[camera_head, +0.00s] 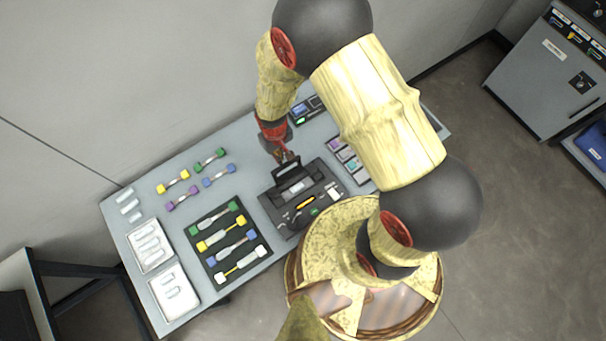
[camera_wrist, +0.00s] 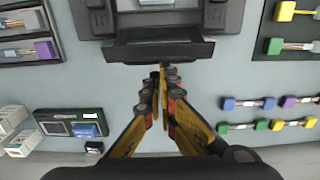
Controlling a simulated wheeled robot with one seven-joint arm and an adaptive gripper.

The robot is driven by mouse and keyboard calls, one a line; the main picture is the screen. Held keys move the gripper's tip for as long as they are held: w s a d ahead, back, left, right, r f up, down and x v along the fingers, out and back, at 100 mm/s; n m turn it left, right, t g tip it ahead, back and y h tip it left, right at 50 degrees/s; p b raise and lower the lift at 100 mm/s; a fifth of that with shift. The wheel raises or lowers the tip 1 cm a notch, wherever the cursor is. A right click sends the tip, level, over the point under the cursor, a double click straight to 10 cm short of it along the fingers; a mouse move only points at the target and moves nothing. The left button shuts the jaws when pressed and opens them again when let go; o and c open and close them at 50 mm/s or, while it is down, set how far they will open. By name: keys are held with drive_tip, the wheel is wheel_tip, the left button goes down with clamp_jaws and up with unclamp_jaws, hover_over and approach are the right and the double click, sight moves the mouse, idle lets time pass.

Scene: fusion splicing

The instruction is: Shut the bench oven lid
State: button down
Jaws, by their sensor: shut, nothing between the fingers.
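The bench oven appears to be the black bench unit (camera_head: 312,211) in the middle of the bench. It has small colored marks and a pale strip on top. Its dark lid (camera_head: 290,178) stands raised at the unit's back edge. In the wrist view the lid (camera_wrist: 184,50) is a wide dark panel across the top middle, partly covering the unit (camera_wrist: 228,17). My gripper (camera_wrist: 162,73) is shut and empty, with its tips just short of the lid. In the head view my gripper (camera_head: 287,158) is behind the lid; whether it touches cannot be told.
A black tray (camera_head: 212,265) of colored connectors lies left of the unit, with several loose connectors (camera_head: 183,199) behind it. White trays (camera_head: 152,250) are at the far left. A small device with a green screen (camera_head: 301,119) stands behind. Colored modules (camera_head: 346,155) are to the right.

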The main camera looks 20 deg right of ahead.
sight(291, 180)
drive_tip(key=shift+f, duration=0.2)
drive_tip(key=shift+s+f+b, duration=0.4)
drive_tip(key=shift+f+b, duration=0.25)
drive_tip(key=shift+f, duration=0.15)
drive_tip(key=shift+w+d+f, duration=0.1)
drive_tip(key=shift+w, duration=0.05)
drive_tip(key=shift+s+d+p, duration=0.15)
drive_tip(key=shift+s+d, duration=0.15)
drive_tip(key=shift+s, duration=0.8)
drive_tip(key=shift+s+d+p, duration=0.2)
drive_tip(key=shift+s+d, duration=0.1)
drive_tip(key=shift+s, duration=0.8)
drive_tip(key=shift+s+d+p, duration=0.15)
drive_tip(key=shift+s+d, duration=0.15)
drive_tip(key=shift+s, duration=0.8)
drive_tip(key=shift+w+a, duration=0.15)
drive_tip(key=shift+w, duration=0.35)
drive_tip(key=shift+r, duration=0.25)
